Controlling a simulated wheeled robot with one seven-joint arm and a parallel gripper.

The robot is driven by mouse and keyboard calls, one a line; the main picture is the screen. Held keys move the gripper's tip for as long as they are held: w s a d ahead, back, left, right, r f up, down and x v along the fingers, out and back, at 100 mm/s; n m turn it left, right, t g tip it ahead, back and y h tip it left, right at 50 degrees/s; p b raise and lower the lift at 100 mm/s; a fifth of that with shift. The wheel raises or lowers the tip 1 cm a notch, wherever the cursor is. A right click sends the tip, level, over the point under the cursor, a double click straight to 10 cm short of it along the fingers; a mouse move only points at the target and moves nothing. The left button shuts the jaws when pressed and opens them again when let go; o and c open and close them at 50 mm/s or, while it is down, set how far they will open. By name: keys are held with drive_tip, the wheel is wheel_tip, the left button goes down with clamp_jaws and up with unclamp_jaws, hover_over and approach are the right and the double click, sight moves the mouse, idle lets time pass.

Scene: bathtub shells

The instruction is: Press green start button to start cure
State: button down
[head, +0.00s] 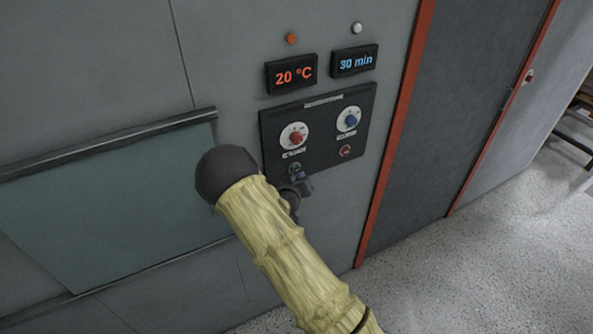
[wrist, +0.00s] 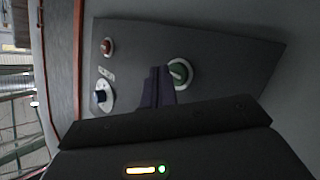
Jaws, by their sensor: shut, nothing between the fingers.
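The green button (head: 295,168) sits at the lower left of a dark control panel (head: 325,118). It also shows in the wrist view (wrist: 181,73), as a green disc with a pale ring. My gripper (head: 299,181) is right below the green button in the head view. In the wrist view its shut, empty fingers (wrist: 160,72) point at the panel, with their tips just left of the green button. I cannot tell whether the tips touch the panel. The button's face shows in the wrist view, and no finger covers its middle.
A red button (head: 345,151) sits right of the green one. A red knob (head: 295,135) and a blue knob (head: 348,120) are above. Displays read 20 °C (head: 292,74) and 30 min (head: 355,61). A window (head: 110,210) with a protruding top bar is left.

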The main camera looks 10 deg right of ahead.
drive_tip(key=shift+w, duration=0.2)
drive_tip(key=shift+w+a, duration=0.1)
drive_tip(key=shift+w, duration=0.1)
drive_tip(key=shift+w+a+b, duration=0.15)
drive_tip(key=shift+w+b, duration=0.25)
idle(0.9)
drive_tip(key=shift+s, duration=0.1)
drive_tip(key=shift+s+d, duration=0.25)
drive_tip(key=shift+s, duration=0.45)
drive_tip(key=s, duration=0.1)
drive_tip(key=s+d, duration=0.1)
drive_tip(key=s, duration=0.1)
drive_tip(key=s+b, duration=0.1)
drive_tip(key=shift+s+d, duration=0.25)
drive_tip(key=shift+s, duration=0.15)
idle(0.8)
